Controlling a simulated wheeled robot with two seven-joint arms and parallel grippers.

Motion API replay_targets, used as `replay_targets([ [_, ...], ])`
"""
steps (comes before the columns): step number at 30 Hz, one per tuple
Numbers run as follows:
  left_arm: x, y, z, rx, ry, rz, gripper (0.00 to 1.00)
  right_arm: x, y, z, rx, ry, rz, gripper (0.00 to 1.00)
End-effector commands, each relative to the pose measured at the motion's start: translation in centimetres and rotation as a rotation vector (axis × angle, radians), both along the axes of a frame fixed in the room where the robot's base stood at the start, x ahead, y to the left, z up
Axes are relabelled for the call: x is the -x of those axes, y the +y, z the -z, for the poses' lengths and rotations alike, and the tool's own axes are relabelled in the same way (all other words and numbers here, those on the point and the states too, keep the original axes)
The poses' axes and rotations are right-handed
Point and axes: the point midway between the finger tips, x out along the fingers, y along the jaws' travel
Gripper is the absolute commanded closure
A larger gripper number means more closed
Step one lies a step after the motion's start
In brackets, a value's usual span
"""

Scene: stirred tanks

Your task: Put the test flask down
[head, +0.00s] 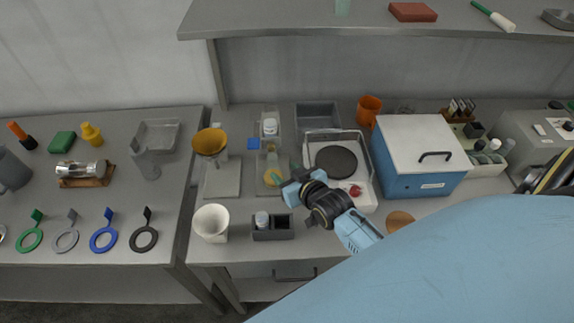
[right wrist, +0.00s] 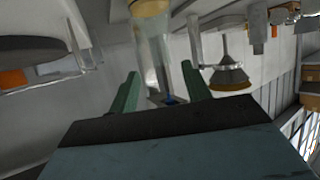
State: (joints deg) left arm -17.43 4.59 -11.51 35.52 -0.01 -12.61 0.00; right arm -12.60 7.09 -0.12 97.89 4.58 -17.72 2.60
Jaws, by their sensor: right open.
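The test flask appears to be the clear vessel with a yellowish part (head: 271,177) at the front of a pale stand in the middle of the right-hand bench. In the right wrist view a clear glass neck (right wrist: 154,55) with a yellowish end stands between and beyond the fingers. My right gripper (head: 282,176) is open at the flask, its green fingers (right wrist: 160,92) apart on either side of the glass. I cannot tell whether either finger touches it. The flask's base is partly hidden. My left gripper is not in view.
A white cup (head: 211,222) and a dark two-slot holder (head: 273,234) are in front. A white-framed hotplate (head: 336,162) and a blue box (head: 415,157) are to the right.

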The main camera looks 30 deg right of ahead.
Motion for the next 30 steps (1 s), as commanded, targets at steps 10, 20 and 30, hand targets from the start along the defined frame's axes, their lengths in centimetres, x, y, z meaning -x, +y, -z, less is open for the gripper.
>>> replay_targets([
  [10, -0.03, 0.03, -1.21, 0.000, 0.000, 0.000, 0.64, 0.60, 0.30, -0.71, 0.000, 0.001, -0.007, 0.52],
  [20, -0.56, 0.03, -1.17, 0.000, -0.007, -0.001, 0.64, 0.58, 0.28, -0.68, 0.000, 0.000, -0.007, 0.52],
  [30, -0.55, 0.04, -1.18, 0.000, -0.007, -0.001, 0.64, 0.57, 0.28, -0.71, 0.000, 0.000, -0.007, 0.52],
])
